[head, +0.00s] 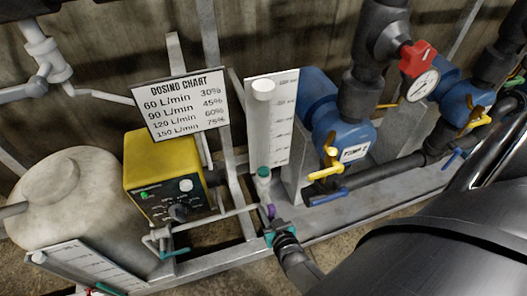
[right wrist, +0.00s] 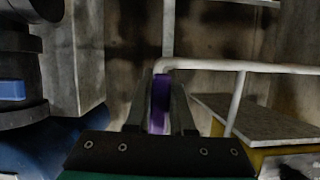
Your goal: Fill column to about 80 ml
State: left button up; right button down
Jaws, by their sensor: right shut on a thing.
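The column (head: 263,125) is a clear upright tube with a white cap, in front of a white scale board (head: 284,128) in the head view. Its liquid level and the scale figures are too small to read. A green fitting (head: 263,173) sits at its foot. Below it is a small purple valve handle (head: 270,211). My right gripper (head: 272,226) comes from the lower right and is shut on this handle. In the right wrist view the purple handle (right wrist: 160,102) stands upright between the two dark fingers. My left gripper is not in view.
A yellow dosing pump (head: 160,165) with a dial stands left of the column, under a dosing chart sign (head: 180,103). A pale tank (head: 75,200) is at far left. Blue pumps (head: 345,130) with yellow-handled valves and dark pipes crowd the right. White pipes run close to the gripper.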

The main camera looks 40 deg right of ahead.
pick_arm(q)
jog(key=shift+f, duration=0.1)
pick_arm(e)
jog(key=shift+s+d, duration=0.1)
jog(key=shift+d, duration=0.1)
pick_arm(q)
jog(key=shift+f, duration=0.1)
pick_arm(e)
jog(key=shift+n, duration=0.3)
jog(key=c, duration=0.8)
grip_release()
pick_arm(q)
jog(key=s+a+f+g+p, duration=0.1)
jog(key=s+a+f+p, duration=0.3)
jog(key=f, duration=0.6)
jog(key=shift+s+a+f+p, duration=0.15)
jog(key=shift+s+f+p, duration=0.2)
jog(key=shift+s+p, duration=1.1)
pick_arm(e)
jog(key=shift+v, duration=7.6)
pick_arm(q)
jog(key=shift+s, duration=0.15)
pick_arm(e)
jog(key=shift+a, duration=0.2)
